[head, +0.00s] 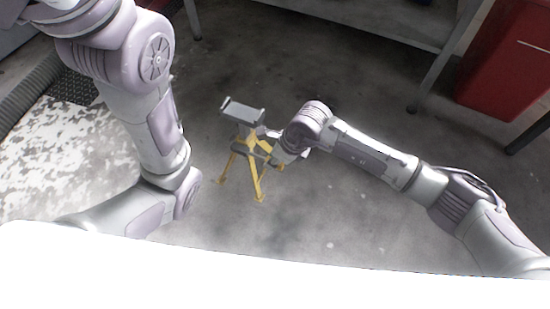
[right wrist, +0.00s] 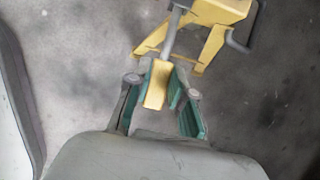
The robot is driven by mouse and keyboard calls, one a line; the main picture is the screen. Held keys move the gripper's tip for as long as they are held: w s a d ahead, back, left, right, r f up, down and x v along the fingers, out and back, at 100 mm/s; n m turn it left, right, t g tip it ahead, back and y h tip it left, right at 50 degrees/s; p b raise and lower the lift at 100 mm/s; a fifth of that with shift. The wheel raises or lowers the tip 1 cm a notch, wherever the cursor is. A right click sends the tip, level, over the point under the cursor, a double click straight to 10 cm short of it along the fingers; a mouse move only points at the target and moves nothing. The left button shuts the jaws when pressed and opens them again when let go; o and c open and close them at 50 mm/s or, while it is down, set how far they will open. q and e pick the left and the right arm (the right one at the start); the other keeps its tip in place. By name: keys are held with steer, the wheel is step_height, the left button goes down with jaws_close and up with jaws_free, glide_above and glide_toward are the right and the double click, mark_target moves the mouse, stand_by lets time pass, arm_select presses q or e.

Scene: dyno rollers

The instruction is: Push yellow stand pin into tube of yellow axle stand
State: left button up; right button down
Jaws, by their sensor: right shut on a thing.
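The yellow axle stand (head: 257,175) stands on the floor in the middle of the head view, with a grey top (head: 242,112) and splayed yellow legs. In the right wrist view the yellow stand (right wrist: 208,45) is at the upper right. The stand pin has a yellow grip (right wrist: 157,85) and a grey rod (right wrist: 172,35) that runs up toward the stand. My right gripper (right wrist: 163,75) is shut on the yellow grip, between green finger pads. Whether the rod's tip is inside the tube cannot be told. My left gripper is not in view.
A red cabinet (head: 505,65) stands at the upper right, and a grey bench (head: 350,18) spans the back. A ribbed hose (head: 40,90) lies at the left by a worn white floor patch (head: 60,150). The floor around the stand is clear.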

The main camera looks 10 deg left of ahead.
steer(key=shift+w+a, duration=0.2)
steer(key=shift+a, duration=0.3)
steer(key=shift+w+a, duration=0.1)
steer(key=shift+a, duration=0.25)
steer(key=shift+w+a+b, duration=0.1)
steer(key=shift+a+b, duration=0.25)
steer(key=shift+b, duration=0.05)
stand_by(0.4)
steer(key=shift+w+a, duration=0.2)
steer(key=shift+a, duration=0.35)
steer(key=shift+w+a+b, duration=0.1)
steer(key=shift+a+b, duration=0.1)
steer(key=shift+b, duration=0.15)
steer(key=shift+a, duration=0.1)
steer(key=c, duration=0.9)
jaws_free()
steer(key=shift+c, duration=0.2)
